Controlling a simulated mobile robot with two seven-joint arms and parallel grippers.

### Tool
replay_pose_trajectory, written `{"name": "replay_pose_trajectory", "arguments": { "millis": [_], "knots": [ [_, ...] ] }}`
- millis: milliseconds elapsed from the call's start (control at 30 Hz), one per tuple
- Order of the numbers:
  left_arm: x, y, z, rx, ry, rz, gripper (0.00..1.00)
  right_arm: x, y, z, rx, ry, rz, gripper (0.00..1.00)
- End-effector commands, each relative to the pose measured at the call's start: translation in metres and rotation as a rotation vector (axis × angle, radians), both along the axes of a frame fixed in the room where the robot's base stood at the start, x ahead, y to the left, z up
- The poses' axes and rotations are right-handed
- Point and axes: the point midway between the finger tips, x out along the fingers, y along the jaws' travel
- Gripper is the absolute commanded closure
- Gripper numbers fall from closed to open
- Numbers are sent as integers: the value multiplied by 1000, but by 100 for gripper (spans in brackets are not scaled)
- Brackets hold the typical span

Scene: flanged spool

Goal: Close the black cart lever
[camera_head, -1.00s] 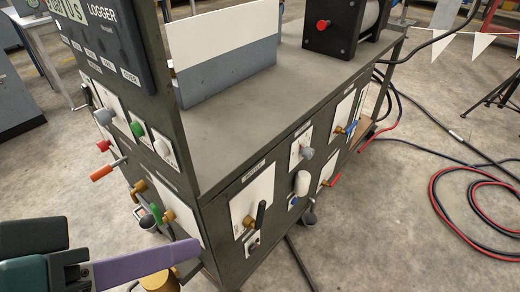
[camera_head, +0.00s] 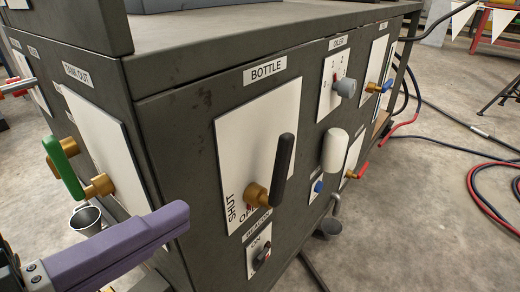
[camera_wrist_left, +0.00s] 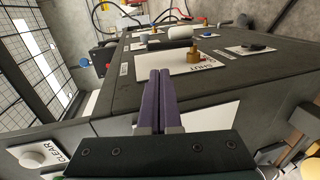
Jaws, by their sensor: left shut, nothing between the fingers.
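The black lever (camera_head: 284,170) stands nearly upright on a brass hub (camera_head: 257,196), on the white BOTTLE plate (camera_head: 235,150) of the dark cart. The plate reads SHUT at its lower left, and a second word beginning "OP" is partly hidden by the hub. My left gripper (camera_head: 182,215) has purple fingers, shut and empty, at the cart's near corner, left of the lever and apart from it. In the left wrist view, the shut fingers (camera_wrist_left: 160,76) point toward the plate and the brass hub (camera_wrist_left: 193,56). My right gripper is out of view.
A green lever (camera_head: 62,168) sticks out from the cart's left face near my left arm. Below the plate is a small ON switch (camera_head: 261,258). Right of the lever are a grey knob (camera_head: 345,87) and a white handle (camera_head: 335,150). Cables lie on the floor at right.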

Motion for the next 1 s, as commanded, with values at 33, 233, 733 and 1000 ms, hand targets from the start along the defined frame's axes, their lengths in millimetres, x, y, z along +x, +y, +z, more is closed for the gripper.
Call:
{"name": "replay_pose_trajectory", "arguments": {
  "millis": [33, 233, 733, 1000],
  "knots": [
    [1, 0, -6, -8, 1, 2, 100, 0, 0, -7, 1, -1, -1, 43],
    [16, -9, -7, -16, -4, 8, 100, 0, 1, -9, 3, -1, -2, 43],
    [94, -67, -29, -15, -2, 5, 100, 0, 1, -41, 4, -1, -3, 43],
    [111, -80, -31, -11, -1, 4, 100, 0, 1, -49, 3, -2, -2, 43]
  ]
}}
